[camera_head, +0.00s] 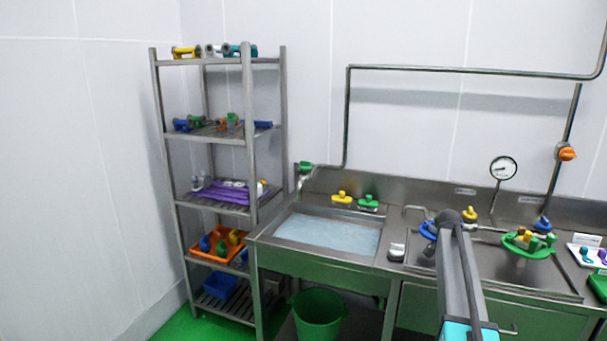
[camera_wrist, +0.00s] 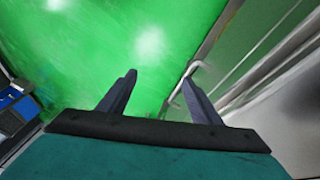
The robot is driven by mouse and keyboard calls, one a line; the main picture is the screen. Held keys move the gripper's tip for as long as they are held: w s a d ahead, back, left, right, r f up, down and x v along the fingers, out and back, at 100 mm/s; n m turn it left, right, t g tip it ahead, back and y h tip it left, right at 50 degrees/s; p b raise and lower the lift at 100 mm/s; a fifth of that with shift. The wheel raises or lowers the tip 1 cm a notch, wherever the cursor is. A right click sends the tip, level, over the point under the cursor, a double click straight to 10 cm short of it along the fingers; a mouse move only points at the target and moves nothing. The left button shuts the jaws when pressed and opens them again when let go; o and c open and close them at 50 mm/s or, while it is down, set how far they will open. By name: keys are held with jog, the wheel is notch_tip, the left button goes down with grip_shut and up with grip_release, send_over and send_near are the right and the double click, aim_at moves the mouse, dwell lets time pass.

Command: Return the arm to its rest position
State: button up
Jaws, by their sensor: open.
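My gripper (camera_wrist: 158,88) shows in the wrist view with its two dark fingers apart and nothing between them. It points down over the green floor (camera_wrist: 100,50), close to a steel cabinet front with a bar handle (camera_wrist: 190,80). In the head view my arm reaches up from the bottom right, in front of the steel counter. The gripper itself is not clearly seen there.
A steel counter holds a water-filled sink (camera_head: 328,233), a green round tray (camera_head: 528,246) with small fittings, and a gauge (camera_head: 503,168) stands behind. A steel shelf rack (camera_head: 160,120) stands left. A green bucket (camera_head: 318,318) is under the sink.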

jog(key=s+a+f+n+g, duration=0.1)
jog(key=s+a+f+n, duration=0.1)
jog(key=s+a+f, duration=0.6)
jog(key=s+a+f+n+g+y, duration=0.15)
jog(key=a+f, duration=0.45)
jog(key=f, duration=0.6)
jog(key=s+a+f+n+h, duration=0.1)
jog(key=s+a+f+n, duration=0.2)
jog(key=s+a+f, duration=0.45)
jog(key=s+a+f+n+y, duration=0.1)
jog(key=s+a+f+n, duration=0.3)
jog(key=s, duration=0.4)
jog(key=s+a+f+n, duration=0.4)
jog(key=s+f, duration=0.2)
jog(key=s, duration=0.2)
jog(key=s+a+f+n+y, duration=0.1)
jog(key=s+a+f+n, duration=0.4)
jog(key=s, duration=0.4)
jog(key=shift+t+y, duration=0.35)
